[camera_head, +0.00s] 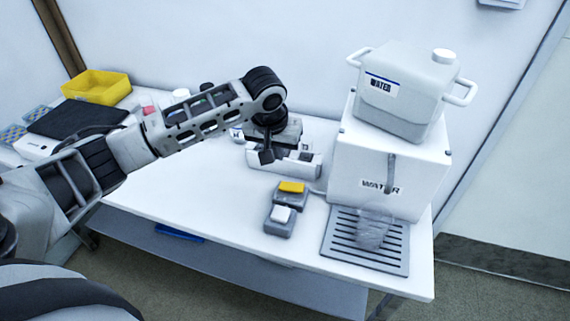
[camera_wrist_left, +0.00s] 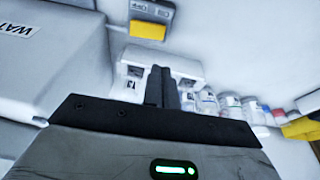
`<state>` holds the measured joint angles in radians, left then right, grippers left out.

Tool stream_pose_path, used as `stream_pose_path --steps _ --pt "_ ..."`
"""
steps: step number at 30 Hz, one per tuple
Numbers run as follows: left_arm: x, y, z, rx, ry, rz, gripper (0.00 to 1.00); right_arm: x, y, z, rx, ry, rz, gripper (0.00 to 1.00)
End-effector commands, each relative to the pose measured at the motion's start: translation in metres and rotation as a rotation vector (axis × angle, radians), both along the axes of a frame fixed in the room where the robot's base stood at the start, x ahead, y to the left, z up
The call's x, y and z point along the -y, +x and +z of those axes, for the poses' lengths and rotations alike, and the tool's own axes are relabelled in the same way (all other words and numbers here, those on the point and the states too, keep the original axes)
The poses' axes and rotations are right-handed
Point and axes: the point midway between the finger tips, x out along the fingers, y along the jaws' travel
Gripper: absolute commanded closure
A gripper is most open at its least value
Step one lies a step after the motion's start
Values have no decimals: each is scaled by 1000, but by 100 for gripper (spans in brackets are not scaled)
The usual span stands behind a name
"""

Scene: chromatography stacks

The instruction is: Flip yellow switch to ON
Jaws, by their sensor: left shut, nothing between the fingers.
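My left gripper (camera_head: 266,157) is shut and empty. It points down above and behind the yellow switch, apart from it, near a white device (camera_head: 300,163). Its closed fingers also show in the left wrist view (camera_wrist_left: 161,72). My right gripper is not in view.
A white water dispenser box (camera_head: 345,148) with a water container (camera_head: 405,85) on top stands to the right. A clear cup (camera_head: 373,230) stands on the slotted drip tray (camera_head: 340,255). A yellow bin (camera_head: 97,87) is at the back left. The table left of the switches is clear.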

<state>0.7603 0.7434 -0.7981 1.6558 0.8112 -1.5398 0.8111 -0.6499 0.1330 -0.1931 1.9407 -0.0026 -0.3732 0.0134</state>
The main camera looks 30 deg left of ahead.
Motion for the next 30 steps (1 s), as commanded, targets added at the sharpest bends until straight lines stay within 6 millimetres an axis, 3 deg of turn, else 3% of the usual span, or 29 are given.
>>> stream_pose_path --steps 4,10,26,30 --pt "-5 -8 23 2 -1 0 100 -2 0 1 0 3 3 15" --pt "-8 -13 35 0 1 0 100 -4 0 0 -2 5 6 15" --pt "-8 -13 35 0 0 0 100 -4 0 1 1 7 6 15" --pt "9 -23 21 -6 -7 -58 100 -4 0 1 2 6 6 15"
